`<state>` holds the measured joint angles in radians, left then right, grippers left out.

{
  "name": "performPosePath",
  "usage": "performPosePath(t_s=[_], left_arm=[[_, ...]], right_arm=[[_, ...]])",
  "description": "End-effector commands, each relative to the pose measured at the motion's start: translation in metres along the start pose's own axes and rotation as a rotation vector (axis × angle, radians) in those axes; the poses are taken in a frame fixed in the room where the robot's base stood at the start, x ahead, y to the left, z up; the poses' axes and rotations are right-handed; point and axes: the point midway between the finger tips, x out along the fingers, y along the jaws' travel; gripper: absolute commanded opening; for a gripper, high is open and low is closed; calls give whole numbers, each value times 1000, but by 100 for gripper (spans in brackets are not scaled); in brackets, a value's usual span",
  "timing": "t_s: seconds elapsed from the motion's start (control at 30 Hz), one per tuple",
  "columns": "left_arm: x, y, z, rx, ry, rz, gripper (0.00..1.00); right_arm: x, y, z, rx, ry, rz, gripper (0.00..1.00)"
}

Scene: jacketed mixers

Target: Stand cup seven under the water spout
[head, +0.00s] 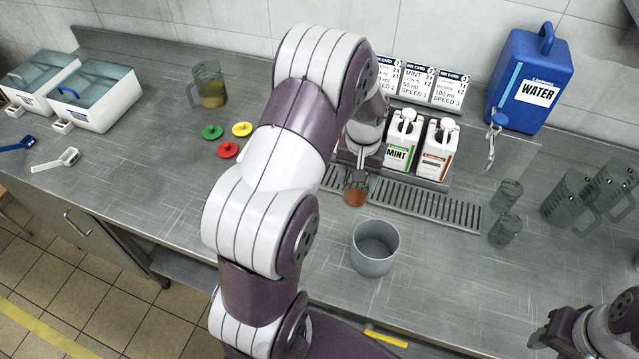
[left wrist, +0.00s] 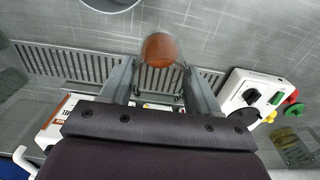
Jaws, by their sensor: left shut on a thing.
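My left gripper (head: 355,183) is shut on a small cup (head: 355,197) with an orange-brown round top or contents, at the front of the slotted drip tray (head: 448,212). In the left wrist view the cup (left wrist: 159,50) shows between the fingertips (left wrist: 160,75). No number is readable on it, and I cannot tell whether it touches the tray. The blue water container (head: 528,80) stands at the back right with its spout (head: 497,120) facing forward, to the right of my left gripper. My right gripper (head: 548,335) is at the lower right, away from the cup; its jaws are unclear.
Mint (head: 398,140) and another white dispenser (head: 436,150) stand behind the tray. A grey pot (head: 375,247) stands in front. Two small glasses (head: 508,195) and clear jugs (head: 568,196) stand right. Coloured lids (head: 228,149) and a part-filled jug (head: 208,84) are left.

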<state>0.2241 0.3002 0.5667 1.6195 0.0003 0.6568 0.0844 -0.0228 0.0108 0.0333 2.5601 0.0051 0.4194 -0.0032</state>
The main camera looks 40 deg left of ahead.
Motion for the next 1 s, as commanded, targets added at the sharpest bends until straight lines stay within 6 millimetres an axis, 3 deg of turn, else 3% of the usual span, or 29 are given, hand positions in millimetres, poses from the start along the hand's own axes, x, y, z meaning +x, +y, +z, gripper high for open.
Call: performPosePath(t_s=[0.1, 0.3, 0.6, 0.97, 1.0], left_arm=[[18, -37, 10, -7, -6, 0, 32], [44, -75, 18, -3, -2, 0, 32], [86, -79, 20, 2, -3, 0, 32], [93, -79, 19, 2, -1, 0, 32], [92, -79, 19, 2, 0, 0, 71]], right_arm=[[-13, 0, -2, 0, 0, 0, 43], [-20, 0, -2, 0, 0, 0, 43], [-30, 0, -4, 0, 0, 0, 43], [-25, 0, -3, 0, 0, 0, 43], [-26, 0, -3, 0, 0, 0, 43]])
